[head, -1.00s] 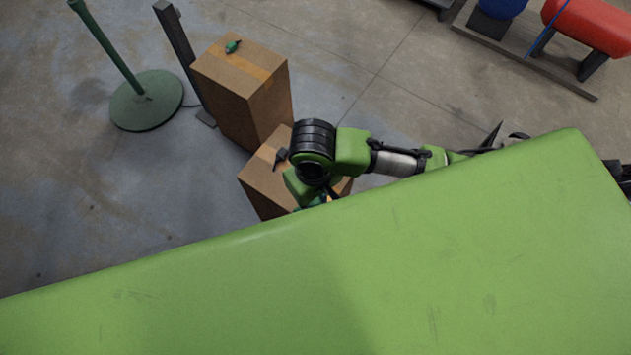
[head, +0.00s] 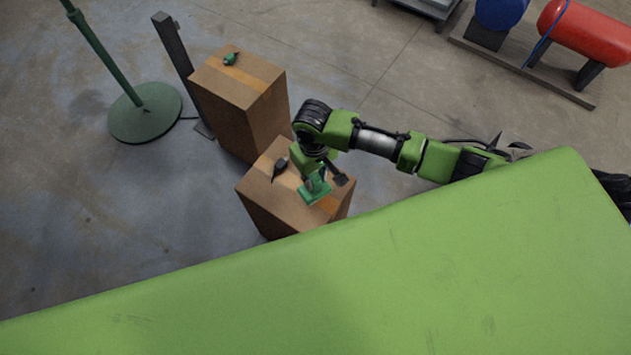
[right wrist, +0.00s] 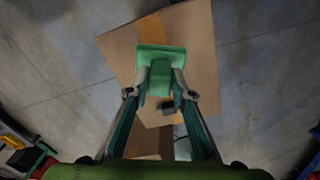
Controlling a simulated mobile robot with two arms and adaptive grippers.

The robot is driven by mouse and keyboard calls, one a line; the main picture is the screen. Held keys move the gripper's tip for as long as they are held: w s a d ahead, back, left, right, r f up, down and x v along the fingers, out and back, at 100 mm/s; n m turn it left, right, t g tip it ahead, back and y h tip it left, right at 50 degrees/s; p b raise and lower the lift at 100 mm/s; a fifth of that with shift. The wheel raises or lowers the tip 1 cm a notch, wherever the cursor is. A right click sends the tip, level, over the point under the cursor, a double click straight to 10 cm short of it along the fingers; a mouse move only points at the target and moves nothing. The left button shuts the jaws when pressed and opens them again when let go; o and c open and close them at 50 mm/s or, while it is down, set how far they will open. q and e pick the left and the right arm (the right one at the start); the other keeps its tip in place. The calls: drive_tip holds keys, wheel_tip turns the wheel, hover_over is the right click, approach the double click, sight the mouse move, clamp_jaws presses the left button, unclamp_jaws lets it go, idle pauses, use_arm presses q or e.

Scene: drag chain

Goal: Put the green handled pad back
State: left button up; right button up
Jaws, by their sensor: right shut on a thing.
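The green handled pad (head: 315,190) is in my right gripper (head: 318,172), above the top of the nearer cardboard box (head: 262,194). In the right wrist view, the fingers (right wrist: 161,80) close from both sides on the handle of the pad (right wrist: 161,54), and its flat plate faces the box top (right wrist: 203,50). I cannot tell whether the pad touches the box. My left gripper is not in view.
A small dark object (head: 280,168) lies on the nearer box. A taller cardboard box (head: 235,100) behind it holds a small green object (head: 231,58). A dark post (head: 173,48) and a green round-based stand (head: 145,113) are at the left. Open floor lies around.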

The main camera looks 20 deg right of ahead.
drive_tip(key=shift+w+d+f, duration=0.1)
drive_tip(key=shift+w+f, duration=0.05)
drive_tip(key=shift+f, duration=0.75)
drive_tip(key=shift+w+f, duration=0.1)
drive_tip(key=shift+f, duration=0.8)
drive_tip(key=shift+f, duration=0.15)
drive_tip(key=o, duration=1)
wheel_tip(320, 180, up, 12)
drive_tip(key=shift+r+p, duration=0.2)
drive_tip(key=shift+p, duration=0.3)
drive_tip(key=shift+s+f, duration=0.1)
drive_tip(key=shift+s, duration=0.05)
